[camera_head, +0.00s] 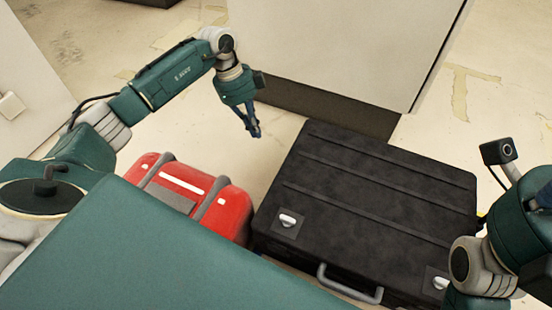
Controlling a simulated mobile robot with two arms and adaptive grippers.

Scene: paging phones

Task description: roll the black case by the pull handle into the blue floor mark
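The black case (370,195) lies broad side up on the floor, right of centre, with ridges across its top. Two pale latches (288,220) are near its near edge. A grey handle (350,287) sticks out from its near side; I cannot tell whether this is the pull handle. My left gripper (254,132) hangs empty in the air beyond the red case and left of the black one, pointing down. Its fingers look close together, but the angle hides any gap. My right arm is at the lower right, with its gripper out of view. No blue floor mark shows.
A red case (233,212) with grey bands sits close to the left of the black case. A large white cabinet (340,45) with a dark base stands just behind the black case. Bare pale floor (480,100) shows at the right back, with worn tape patches.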

